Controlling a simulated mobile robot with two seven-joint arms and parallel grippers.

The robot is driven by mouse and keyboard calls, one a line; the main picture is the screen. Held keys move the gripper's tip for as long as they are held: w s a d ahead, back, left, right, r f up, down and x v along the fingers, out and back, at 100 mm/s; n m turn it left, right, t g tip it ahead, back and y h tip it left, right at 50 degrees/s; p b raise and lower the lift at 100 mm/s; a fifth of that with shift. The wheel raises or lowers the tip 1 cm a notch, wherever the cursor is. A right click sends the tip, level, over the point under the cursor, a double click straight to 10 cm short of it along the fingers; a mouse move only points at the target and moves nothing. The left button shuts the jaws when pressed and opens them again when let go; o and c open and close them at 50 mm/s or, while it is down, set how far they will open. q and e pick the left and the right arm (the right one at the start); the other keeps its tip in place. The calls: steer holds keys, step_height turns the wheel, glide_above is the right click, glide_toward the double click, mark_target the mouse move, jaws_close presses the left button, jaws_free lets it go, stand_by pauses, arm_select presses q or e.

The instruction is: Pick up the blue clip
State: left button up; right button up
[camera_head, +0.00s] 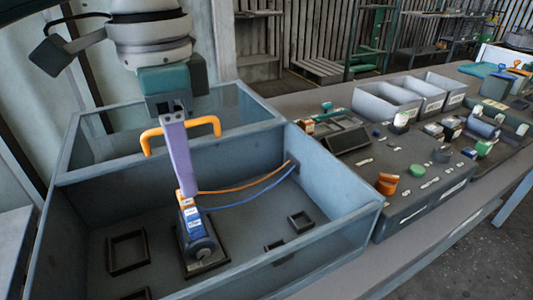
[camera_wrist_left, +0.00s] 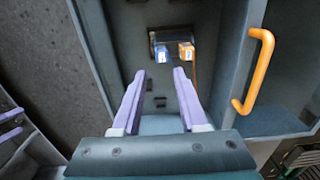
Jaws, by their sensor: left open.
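The blue clip (camera_head: 192,214) sits at the upper end of a dark motor-like unit inside the blue-grey housing, beside an orange clip (camera_head: 186,199). In the left wrist view, the blue clip (camera_wrist_left: 162,53) lies left of the orange clip (camera_wrist_left: 186,52), just beyond my fingertips. My left gripper (camera_head: 187,190) points down over the clips. Its purple fingers (camera_wrist_left: 160,73) are apart with nothing between them. In the head view the fingers overlap and hide part of the orange clip. Purple finger-like parts of my right gripper (camera_wrist_left: 10,125) show, cut off, at the left wrist view's edge.
The housing (camera_head: 330,225) has high walls around the clips and an orange handle (camera_head: 180,134) close behind my fingers. Orange and blue wires run to its right wall. Small square frames lie on its floor.

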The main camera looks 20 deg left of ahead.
mark_target(195, 210)
arm_select(q)
step_height(195, 210, down, 4)
steer(key=shift+w+r, duration=0.1)
steer(key=shift+r, duration=0.1)
step_height(195, 210, down, 6)
steer(key=shift+w+r, duration=0.1)
steer(key=shift+r, duration=0.15)
jaws_close()
